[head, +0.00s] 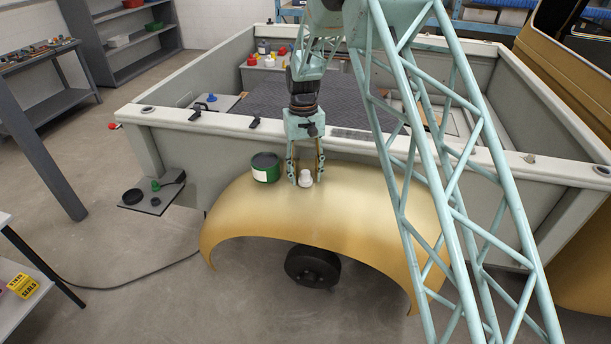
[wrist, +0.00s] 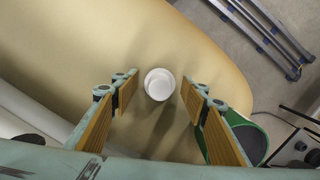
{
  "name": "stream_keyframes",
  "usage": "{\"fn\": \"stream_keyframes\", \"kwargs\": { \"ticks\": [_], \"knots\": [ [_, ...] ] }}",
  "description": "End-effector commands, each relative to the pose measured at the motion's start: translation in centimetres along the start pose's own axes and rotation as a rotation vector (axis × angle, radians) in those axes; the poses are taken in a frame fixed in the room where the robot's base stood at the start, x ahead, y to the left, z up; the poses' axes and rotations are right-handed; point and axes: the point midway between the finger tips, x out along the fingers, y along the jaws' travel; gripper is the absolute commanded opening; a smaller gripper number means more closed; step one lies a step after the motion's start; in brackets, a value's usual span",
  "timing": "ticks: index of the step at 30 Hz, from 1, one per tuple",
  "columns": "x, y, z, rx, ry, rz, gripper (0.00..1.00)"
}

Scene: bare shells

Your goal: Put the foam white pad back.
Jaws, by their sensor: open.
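A small white pad (head: 306,179), round from above, stands on the gold wheel arch panel (head: 360,205). It also shows in the wrist view (wrist: 159,84), near the middle of the picture. My gripper (head: 305,170) points down over the panel with its fingers spread. In the wrist view my gripper (wrist: 159,92) is open, with one fingertip on each side of the pad and visible gaps. I cannot tell whether the fingertips are level with the pad. The pad's place of origin is not clear from the views.
A green tin (head: 266,170) stands on the panel just left of my gripper, close to one finger in the wrist view (wrist: 243,140). A dark side shelf (head: 136,200) holds several small parts. The grey bed wall (head: 230,140) rises behind.

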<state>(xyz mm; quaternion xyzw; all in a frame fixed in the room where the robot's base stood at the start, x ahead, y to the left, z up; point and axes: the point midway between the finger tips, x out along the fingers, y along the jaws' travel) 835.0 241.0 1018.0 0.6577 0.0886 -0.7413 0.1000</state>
Motion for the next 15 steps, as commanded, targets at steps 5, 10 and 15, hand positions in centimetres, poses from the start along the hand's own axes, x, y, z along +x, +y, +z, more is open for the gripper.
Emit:
{"fn": "stream_keyframes", "kwargs": {
  "ticks": [5,10,15],
  "knots": [
    [-0.5,0.0,0.0,0.0,0.001,0.0,0.41],
    [-1.8,0.0,0.0,0.0,0.002,0.0,0.41],
    [-3.9,0.0,0.0,0.0,0.002,0.0,0.41]
  ]
}}
